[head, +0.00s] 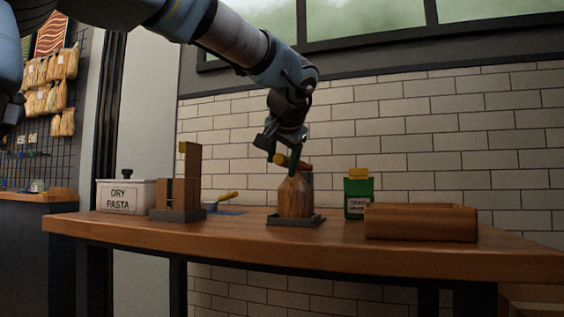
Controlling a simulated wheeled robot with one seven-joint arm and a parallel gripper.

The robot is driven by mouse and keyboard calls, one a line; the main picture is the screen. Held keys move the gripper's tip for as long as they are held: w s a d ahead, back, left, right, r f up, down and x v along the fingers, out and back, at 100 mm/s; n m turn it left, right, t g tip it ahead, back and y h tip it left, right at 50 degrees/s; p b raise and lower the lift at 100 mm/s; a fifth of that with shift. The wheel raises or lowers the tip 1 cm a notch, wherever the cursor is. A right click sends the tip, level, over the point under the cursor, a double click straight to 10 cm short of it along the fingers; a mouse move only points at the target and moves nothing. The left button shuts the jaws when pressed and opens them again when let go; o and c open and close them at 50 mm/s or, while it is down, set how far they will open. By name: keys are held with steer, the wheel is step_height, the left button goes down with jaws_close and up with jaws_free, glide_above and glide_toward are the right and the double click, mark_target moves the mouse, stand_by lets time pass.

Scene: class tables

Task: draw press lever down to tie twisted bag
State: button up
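A brown, wood-patterned bag (295,197) with a narrowed, twisted-looking top stands upright on a dark grey base (295,220), in the middle of the table in the head view. A dark post (308,180) rises just behind it on the right. A lever-like bar with a yellow and orange-red handle (282,160) lies level just above the bag's top. My gripper (281,157) points down from above, right at this bar, with its dark fingers around or in front of it. I cannot tell if they touch or grip it. The fingers partly hide the bar and the bag's tip.
On the wooden table (180,236), a white dry pasta box (125,197) and a slotted wooden stand (178,194) are at left. A yellow-handled scoop (226,197) lies between stand and bag.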

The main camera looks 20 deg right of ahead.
steer(key=shift+r, duration=0.1)
steer(key=p+v, duration=0.1)
steer(key=v, duration=0.9)
steer(key=shift+s+r, duration=0.2)
steer(key=shift+s, duration=0.15)
steer(key=shift+a, duration=0.1)
